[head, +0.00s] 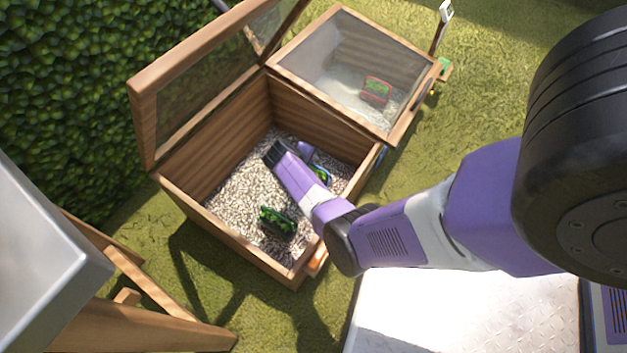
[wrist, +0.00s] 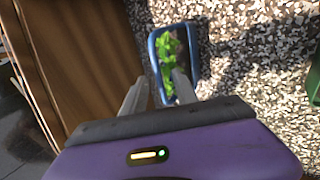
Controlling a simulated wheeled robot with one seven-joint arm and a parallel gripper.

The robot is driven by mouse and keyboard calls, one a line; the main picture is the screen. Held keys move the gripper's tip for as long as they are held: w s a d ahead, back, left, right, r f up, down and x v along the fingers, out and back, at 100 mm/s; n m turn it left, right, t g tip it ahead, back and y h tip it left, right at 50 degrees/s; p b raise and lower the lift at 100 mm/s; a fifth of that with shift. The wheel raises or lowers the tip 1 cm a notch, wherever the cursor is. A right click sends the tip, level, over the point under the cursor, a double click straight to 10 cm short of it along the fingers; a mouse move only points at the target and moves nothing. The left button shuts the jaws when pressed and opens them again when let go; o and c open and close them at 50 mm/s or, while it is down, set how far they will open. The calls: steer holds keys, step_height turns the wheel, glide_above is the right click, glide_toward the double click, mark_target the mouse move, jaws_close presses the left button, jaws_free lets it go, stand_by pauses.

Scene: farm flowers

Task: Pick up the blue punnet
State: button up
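The blue punnet (wrist: 167,50), a small blue-rimmed tray with green leaves in it, lies on the gravel inside the open wooden cold frame, near its side wall. In the head view the blue punnet (head: 321,173) is partly hidden behind my gripper. My gripper (wrist: 160,77) is open and reaches down into the frame. In the wrist view its right finger overlaps the near end of the punnet and its left finger is to the left of the punnet. I cannot tell whether either finger touches it.
A green punnet (head: 277,221) lies on the gravel nearer the front corner. The open frame's wooden walls (head: 235,243) surround the gravel, and its glazed lid (head: 205,90) is raised. A red punnet (head: 376,91) is under the adjoining closed glass lid. A wooden table stands at lower left.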

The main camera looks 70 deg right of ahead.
steer(key=b+x, duration=0.1)
steer(key=x, duration=0.1)
steer(key=shift+d+f, duration=0.15)
steer(key=shift+f, duration=0.15)
jaws_close()
stand_by(1.2)
